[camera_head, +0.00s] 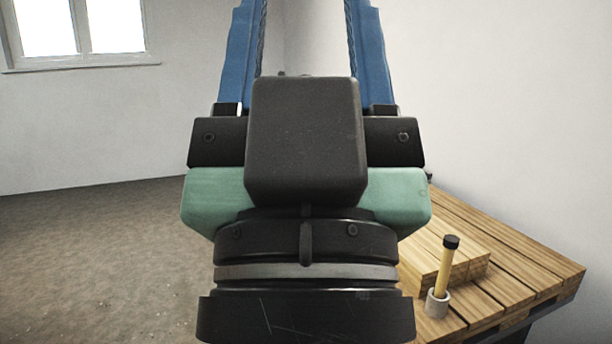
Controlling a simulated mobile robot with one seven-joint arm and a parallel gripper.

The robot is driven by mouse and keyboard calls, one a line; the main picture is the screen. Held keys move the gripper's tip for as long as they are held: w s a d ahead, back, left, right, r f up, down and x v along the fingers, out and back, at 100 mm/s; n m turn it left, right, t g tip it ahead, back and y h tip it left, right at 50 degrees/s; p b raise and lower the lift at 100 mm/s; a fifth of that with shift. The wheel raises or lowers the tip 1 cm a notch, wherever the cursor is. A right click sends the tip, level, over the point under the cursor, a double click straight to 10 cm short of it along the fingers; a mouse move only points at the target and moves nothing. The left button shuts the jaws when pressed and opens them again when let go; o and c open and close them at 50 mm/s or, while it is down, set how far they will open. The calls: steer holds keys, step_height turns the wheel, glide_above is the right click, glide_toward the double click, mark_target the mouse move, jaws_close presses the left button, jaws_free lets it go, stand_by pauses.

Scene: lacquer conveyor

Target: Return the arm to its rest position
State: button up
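My gripper (306,35) fills the middle of the head view, seen from behind, with a black and green body and two blue fingers pointing up the picture. The fingers stand wide apart, with only bare wall visible between them. Their tips are cut off by the top edge, and the black housing hides part of the space between their bases.
A slatted wooden platform (535,262) stands at the lower right, partly behind my gripper. On it are a wooden block (462,268) and a yellow rod (445,268) with a black top, upright in a grey cup (437,304). Open brown floor (90,260) lies left.

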step_height(320, 180, up, 19)
steer(key=p, duration=1.7)
steer(key=shift+r, duration=0.15)
steer(key=shift+s, duration=0.1)
